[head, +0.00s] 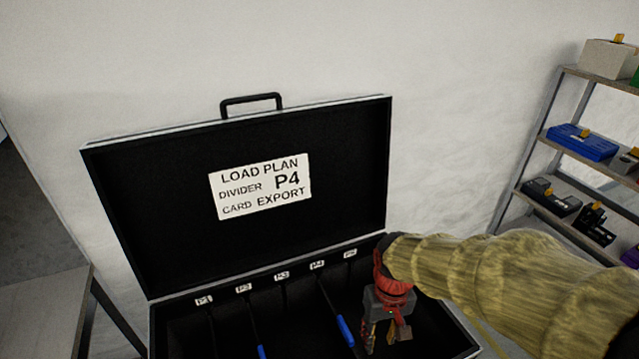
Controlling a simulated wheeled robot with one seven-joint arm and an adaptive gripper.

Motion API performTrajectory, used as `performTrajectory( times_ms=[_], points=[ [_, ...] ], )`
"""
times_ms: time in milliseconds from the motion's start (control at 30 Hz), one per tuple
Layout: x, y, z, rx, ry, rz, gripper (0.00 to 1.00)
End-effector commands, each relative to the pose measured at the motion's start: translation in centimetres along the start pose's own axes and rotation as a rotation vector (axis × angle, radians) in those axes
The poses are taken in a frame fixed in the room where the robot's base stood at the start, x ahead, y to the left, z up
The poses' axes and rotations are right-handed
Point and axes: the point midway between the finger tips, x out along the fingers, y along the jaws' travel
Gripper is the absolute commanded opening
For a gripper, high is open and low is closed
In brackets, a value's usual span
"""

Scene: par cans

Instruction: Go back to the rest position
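My gripper (386,338) hangs at the end of my sleeved arm, over the right part of an open black case (330,137). It is grey with a red band above it, and its fingers point down into the case. The fingertips are small and dark here, so I cannot tell whether they are apart or hold anything. The case lid stands up and carries a white label (260,187) reading "LOAD PLAN DIVIDER P4 CARD EXPORT". Small tags P1 (204,300) to P4 (317,266) and one more mark the compartments.
Thin dividers with blue parts (345,331) stand in the case left of my gripper. A metal shelf (577,148) with boxes and devices stands at the right. A grey table (45,310) is at the lower left. A pale wall is behind, with free space above the case.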

Motion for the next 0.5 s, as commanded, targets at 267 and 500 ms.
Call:
performTrajectory(
  times_ms=[267, 500],
  points=[
    [-9.4, 1.5, 5.7, 0.075, 0.165, 0.005, 0.32],
    [-15.9, 2.5, 9.5, 0.125, 0.343, 0.018, 0.32]
  ],
)
